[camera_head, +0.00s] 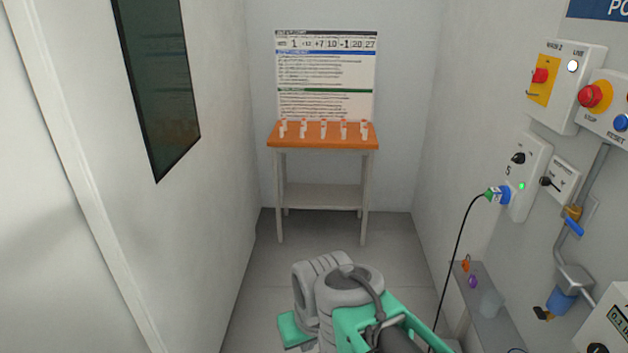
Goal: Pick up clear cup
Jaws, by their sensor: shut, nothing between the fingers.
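A pale, see-through cup (491,304) stands on the narrow grey ledge (482,327) along the right wall, at the lower right of the head view. It is small and faint against the grey. My arm's grey joint and green links show at the bottom centre, to the left of the ledge and apart from the cup. My gripper's fingers do not show in this view.
An orange piece (466,265) and a purple piece (473,281) sit on the ledge behind the cup. A black cable (457,250) hangs from a wall plug nearby. A blue-ended pipe (562,299) juts out at right. An orange-topped table (322,143) stands at the back; floor before it is clear.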

